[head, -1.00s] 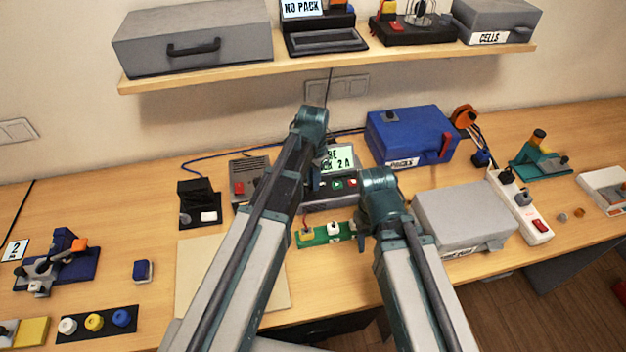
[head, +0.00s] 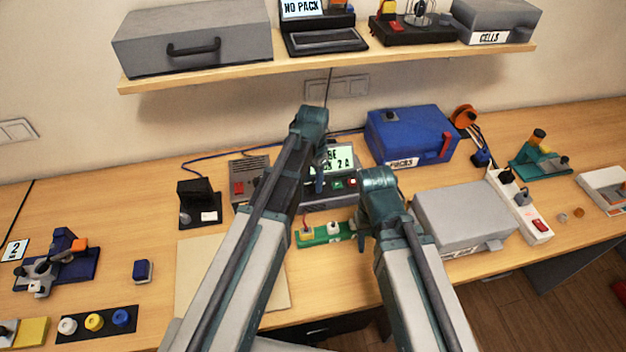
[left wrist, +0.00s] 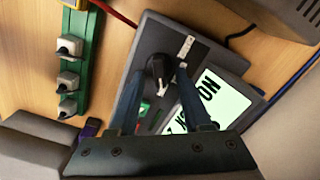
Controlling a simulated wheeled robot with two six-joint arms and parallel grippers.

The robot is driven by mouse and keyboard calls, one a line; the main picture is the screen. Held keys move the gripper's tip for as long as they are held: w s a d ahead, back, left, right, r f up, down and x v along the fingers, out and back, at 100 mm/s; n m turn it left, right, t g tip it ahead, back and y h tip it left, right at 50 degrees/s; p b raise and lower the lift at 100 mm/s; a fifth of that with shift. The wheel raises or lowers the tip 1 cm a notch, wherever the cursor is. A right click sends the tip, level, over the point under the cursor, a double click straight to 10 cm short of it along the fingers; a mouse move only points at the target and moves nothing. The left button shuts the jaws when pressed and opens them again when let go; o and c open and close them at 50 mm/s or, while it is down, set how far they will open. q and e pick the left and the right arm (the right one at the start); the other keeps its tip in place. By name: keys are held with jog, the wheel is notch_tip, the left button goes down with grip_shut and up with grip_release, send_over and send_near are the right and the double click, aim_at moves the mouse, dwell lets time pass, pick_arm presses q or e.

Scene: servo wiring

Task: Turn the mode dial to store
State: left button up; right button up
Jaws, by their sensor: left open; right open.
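The grey charger unit (head: 331,200) stands at mid-table with a lit screen (head: 342,158), partly hidden by my left arm. In the left wrist view its black mode dial (left wrist: 159,68) sits on the dark panel beside the lit screen (left wrist: 222,104). My left gripper (head: 318,184) is over the charger; in the left wrist view its open fingers (left wrist: 158,82) reach down on either side of the dial. I cannot tell whether they touch it. The dial's setting is not readable. My right gripper (head: 361,239) is mostly hidden by its own arm, near the green strip.
A green strip with plugs (head: 325,235) lies in front of the charger. A grey box (head: 463,215) and a white power strip (head: 520,205) stand at the right, a blue case (head: 410,135) behind. A beige mat (head: 205,265) lies at the left.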

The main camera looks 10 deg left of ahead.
aim_at(313, 185)
pick_arm(q)
jog(key=shift+r, duration=0.15)
notch_tip(313, 185, up, 14)
jog(key=p, duration=1.3)
jog(key=shift+f+p, duration=0.25)
jog(key=shift+p, duration=0.1)
jog(key=s+d+f+n+b, duration=0.2)
jog(key=s+d+f+b, duration=0.1)
jog(key=s+f+b, duration=0.3)
jog(key=s+d+f+n+y+b, duration=0.1)
jog(key=s+d+f+b, duration=0.2)
jog(key=s, duration=0.8)
notch_tip(313, 185, down, 3)
jog(key=b, duration=0.3)
jog(key=shift+s+n, duration=0.3)
jog(key=shift+n, duration=0.1)
